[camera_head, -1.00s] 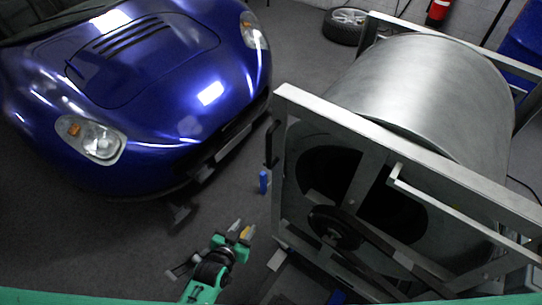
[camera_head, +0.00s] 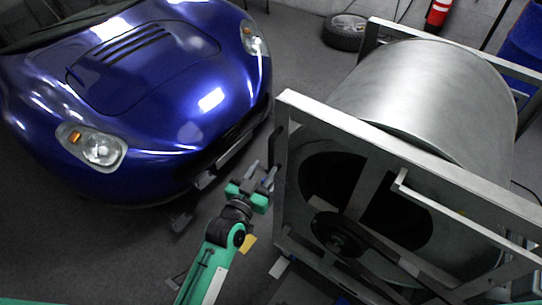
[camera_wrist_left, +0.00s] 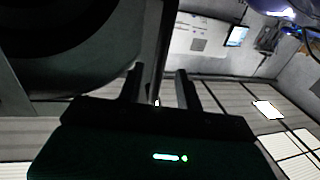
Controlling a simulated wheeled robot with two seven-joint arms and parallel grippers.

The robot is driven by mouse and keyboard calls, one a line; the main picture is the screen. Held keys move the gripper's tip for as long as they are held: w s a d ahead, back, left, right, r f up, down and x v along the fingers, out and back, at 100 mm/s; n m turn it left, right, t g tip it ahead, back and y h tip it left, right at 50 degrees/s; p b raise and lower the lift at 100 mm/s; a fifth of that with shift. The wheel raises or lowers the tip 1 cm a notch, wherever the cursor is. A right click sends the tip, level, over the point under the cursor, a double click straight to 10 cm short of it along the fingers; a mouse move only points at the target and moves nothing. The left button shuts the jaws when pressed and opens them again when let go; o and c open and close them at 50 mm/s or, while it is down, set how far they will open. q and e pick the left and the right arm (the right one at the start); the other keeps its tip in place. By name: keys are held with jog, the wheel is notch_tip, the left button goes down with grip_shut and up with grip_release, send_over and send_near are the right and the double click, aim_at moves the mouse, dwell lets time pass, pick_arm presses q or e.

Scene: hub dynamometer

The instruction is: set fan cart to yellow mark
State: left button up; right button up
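The fan cart, a large metal drum in a grey frame (camera_head: 345,128), stands at the right in the head view. A dark upright handle (camera_head: 278,147) is on its left side. My left gripper (camera_head: 262,173) is open just below and left of that handle, and looks apart from it. In the left wrist view the two fingers (camera_wrist_left: 160,84) are spread, with a dark upright bar behind the gap; I cannot tell whether it is the handle. A small yellow patch (camera_head: 249,243), which may be the yellow mark, shows on the floor beside my left forearm. My right gripper is out of view.
A blue car (camera_head: 150,100) fills the left, its nose close to my left gripper. A dark floor lane lies between car and cart. A loose wheel (camera_head: 345,32) and a red extinguisher (camera_head: 437,14) are at the back wall.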

aim_at(270, 160)
pick_arm(q)
jog(key=shift+x, duration=2.75)
jog(key=shift+c, duration=0.5)
grip_shut()
